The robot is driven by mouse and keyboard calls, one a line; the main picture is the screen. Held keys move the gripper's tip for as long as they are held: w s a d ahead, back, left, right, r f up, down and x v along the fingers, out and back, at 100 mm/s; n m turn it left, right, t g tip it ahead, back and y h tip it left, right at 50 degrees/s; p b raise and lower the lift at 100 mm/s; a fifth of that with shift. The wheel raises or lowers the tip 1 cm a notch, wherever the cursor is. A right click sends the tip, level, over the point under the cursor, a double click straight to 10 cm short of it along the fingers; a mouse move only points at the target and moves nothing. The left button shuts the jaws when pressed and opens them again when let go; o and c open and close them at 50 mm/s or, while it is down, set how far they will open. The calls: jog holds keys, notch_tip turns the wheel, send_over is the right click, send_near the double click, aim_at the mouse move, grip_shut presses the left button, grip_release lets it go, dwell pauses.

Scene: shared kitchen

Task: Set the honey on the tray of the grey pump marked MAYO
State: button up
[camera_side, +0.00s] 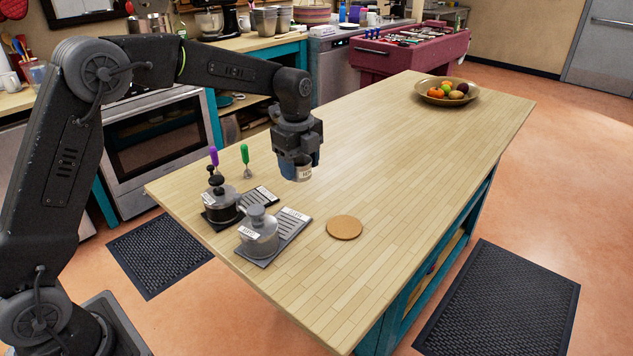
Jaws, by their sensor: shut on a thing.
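My gripper (297,160) points down over the wooden island and is shut on a small jar with a pale label, the honey (303,173). The jar's upper part is hidden by the gripper, and its label is too small to read. It looks raised above the wood, behind the pumps and to their right. The grey pump (259,240) stands at the front on its dark tray (291,223), which has a striped pale plate right of the pump. The pump's label is too small to read surely. A black pump (222,207) stands behind it on a similar tray (261,196).
A round cork mat (344,228) lies right of the grey pump's tray. A purple-handled tool (214,157) and a green-handled tool (245,156) stand behind the pumps. A fruit bowl (447,94) sits at the far end. The island's middle (400,150) is clear.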

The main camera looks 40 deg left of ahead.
aim_at(283, 224)
jog(key=shift+s+a+r+n, duration=0.25)
jog(key=shift+s+a+n, duration=0.1)
jog(key=shift+n, duration=0.25)
jog(key=n, duration=0.2)
jog(key=s+n, duration=0.1)
jog(key=n, duration=0.1)
jog(key=s+n, duration=0.1)
jog(key=n, duration=0.2)
jog(key=shift+d+f, duration=0.1)
jog(key=shift+d, duration=0.05)
jog(key=s+f+n, duration=0.1)
jog(key=f+n, duration=0.2)
jog(key=s+f+n, duration=0.1)
jog(key=f+n, duration=0.3)
jog(key=s+f+n, duration=0.1)
jog(key=f+n, duration=0.2)
jog(key=shift+d+f+n, duration=0.15)
jog(key=shift+f+n, duration=0.05)
jog(key=shift+n, duration=0.1)
jog(key=shift+f, duration=0.1)
jog(key=o, duration=1)
jog(key=shift+c, duration=0.2)
